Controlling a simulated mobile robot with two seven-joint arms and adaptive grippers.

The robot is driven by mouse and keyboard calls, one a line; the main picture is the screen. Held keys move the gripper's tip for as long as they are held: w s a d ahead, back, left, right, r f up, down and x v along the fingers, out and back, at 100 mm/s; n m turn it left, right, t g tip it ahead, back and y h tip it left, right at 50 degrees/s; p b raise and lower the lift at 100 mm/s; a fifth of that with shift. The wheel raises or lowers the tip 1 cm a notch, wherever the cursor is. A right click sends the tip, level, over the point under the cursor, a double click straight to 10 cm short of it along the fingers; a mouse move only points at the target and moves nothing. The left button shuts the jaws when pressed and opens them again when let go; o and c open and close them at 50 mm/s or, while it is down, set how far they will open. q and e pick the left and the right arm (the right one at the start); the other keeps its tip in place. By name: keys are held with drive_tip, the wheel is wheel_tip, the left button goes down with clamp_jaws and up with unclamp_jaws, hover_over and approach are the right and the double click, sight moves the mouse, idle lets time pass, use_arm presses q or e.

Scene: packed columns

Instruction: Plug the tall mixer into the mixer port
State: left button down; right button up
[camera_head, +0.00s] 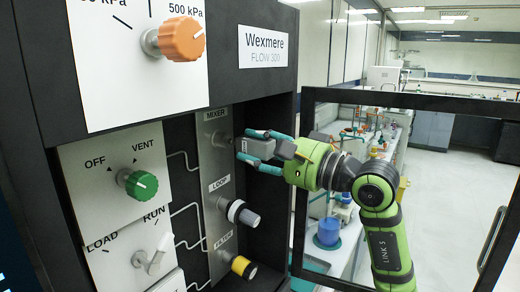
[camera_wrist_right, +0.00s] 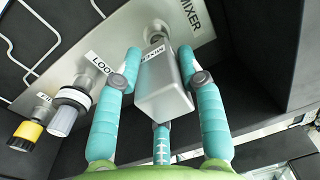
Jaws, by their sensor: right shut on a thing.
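The tall mixer is a grey box-shaped block (camera_head: 259,148) with a white label. It also shows in the right wrist view (camera_wrist_right: 164,98), between the teal fingers. My right gripper (camera_head: 258,149) is shut on it, reaching in from the right; the fingers show from behind in the wrist view (camera_wrist_right: 162,78). The mixer port (camera_head: 219,139) is a metal fitting under the MIXER lettering on the grey panel strip. In the wrist view the port (camera_wrist_right: 155,31) lies just beyond the mixer's far end. I cannot tell whether they touch. My left gripper is not in view.
Below the port are the white-and-black loop column (camera_head: 239,213) and the yellow-and-black filter column (camera_head: 242,266). Knobs, an orange one (camera_head: 182,39) and a green one (camera_head: 139,184), stick out at the left. An open glass door (camera_head: 303,185) stands at the right.

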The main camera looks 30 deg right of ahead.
drive_tip(key=shift+x, duration=1.3)
drive_tip(key=o, duration=1.3)
drive_tip(key=shift+w+f, duration=0.1)
drive_tip(key=shift+w, duration=0.05)
drive_tip(key=shift+o, duration=0.2)
drive_tip(key=v, duration=1.2)
